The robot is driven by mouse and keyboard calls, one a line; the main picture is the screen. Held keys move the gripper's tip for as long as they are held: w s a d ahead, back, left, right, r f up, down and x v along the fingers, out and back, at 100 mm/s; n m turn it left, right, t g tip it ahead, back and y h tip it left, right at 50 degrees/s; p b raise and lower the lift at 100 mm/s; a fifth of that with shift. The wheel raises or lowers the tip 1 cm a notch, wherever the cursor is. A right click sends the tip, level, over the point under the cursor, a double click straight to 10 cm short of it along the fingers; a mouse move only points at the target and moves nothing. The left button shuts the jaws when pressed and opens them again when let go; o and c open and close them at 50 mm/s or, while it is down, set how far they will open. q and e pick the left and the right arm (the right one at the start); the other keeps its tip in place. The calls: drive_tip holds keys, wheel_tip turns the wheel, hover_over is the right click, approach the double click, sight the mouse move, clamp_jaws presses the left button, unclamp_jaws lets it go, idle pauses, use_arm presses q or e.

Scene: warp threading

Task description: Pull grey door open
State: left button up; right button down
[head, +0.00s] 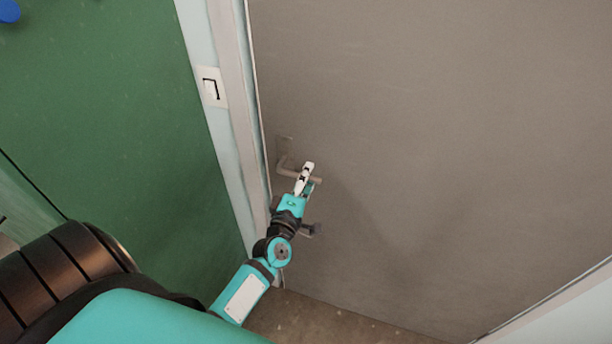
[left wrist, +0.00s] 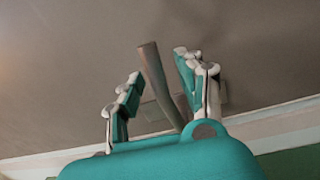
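The grey door (head: 440,130) fills the right of the head view and looks shut in its frame. Its lever handle (head: 287,167) sits near the door's left edge. My left gripper (head: 307,170) is at the handle, seen from above. In the left wrist view the lever (left wrist: 153,72) stands between the two spread fingers of my left gripper (left wrist: 156,68). A gap shows between the lever and each finger, so the gripper is open around it and does not clamp it. My right gripper is not in view.
A pale door frame (head: 229,70) runs along the door's left side, with a light switch (head: 211,87) on the strip beside it. A green wall (head: 90,100) lies to the left. A dark fitting (head: 312,229) sits below the handle. Brown floor (head: 330,322) shows at the bottom.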

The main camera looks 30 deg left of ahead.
use_arm(q)
clamp_jaws()
idle(0.4)
drive_tip(key=shift+f, duration=0.1)
drive_tip(key=shift+s+a+f+m+h+b, duration=0.2)
drive_tip(key=shift+f+m, duration=0.55)
drive_tip(key=shift+m, duration=0.6)
drive_tip(key=shift+w+a+f+m+h+b, duration=0.15)
drive_tip(key=shift+a+f+m, duration=0.15)
drive_tip(key=shift+f+m, duration=0.8)
drive_tip(key=shift+s+a+f+m+h+b, duration=0.2)
drive_tip(key=shift+f+m, duration=0.25)
drive_tip(key=shift+m, duration=1.2)
